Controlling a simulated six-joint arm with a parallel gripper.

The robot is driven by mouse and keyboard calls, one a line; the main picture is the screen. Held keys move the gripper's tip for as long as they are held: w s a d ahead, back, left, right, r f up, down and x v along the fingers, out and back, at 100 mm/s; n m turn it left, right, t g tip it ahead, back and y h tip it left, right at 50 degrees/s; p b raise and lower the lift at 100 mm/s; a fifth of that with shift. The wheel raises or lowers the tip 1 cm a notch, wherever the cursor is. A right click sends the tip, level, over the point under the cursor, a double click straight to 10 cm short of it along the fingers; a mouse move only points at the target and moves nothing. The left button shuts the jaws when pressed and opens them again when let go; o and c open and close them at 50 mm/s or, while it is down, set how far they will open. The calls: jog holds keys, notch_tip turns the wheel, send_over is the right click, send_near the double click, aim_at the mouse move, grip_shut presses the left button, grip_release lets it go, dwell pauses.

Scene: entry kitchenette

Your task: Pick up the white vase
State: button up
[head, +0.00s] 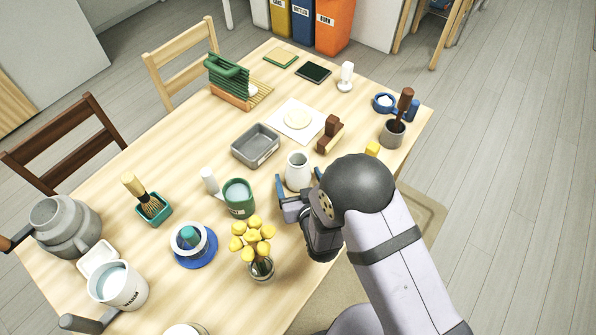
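The white vase (298,168) stands upright on the wooden table, right of the green cup and in front of the grey tray. My gripper (299,184) is low at the near side of the vase. Its blue-tipped fingers are spread apart, one at the left of the vase and one at its right. The gripper looks open. The lower part of the vase is partly hidden by the gripper, and I cannot tell whether a finger touches it.
A green cup (238,198) stands close on the left, and a glass with yellow flowers (261,270) is nearer. A grey tray (256,146) lies behind the vase. A brown stamp-like block (330,137) and a yellow block (372,148) are to the right.

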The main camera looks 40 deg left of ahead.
aim_at(297, 153)
jog(key=shift+x, duration=0.8)
jog(key=c, duration=1.6)
jog(key=shift+o, duration=0.2)
jog(key=shift+r, duration=0.2)
jog(key=shift+r, duration=4.9)
jog(key=shift+a, duration=0.15)
jog(key=s+a+r+p, duration=0.1)
jog(key=s+a+p, duration=0.3)
jog(key=a, duration=0.7)
jog(key=s+a+r+p, duration=0.1)
jog(key=s+a+p, duration=0.3)
jog(key=a, duration=0.8)
jog(key=shift+s+p, duration=0.25)
jog(key=shift+p, duration=0.15)
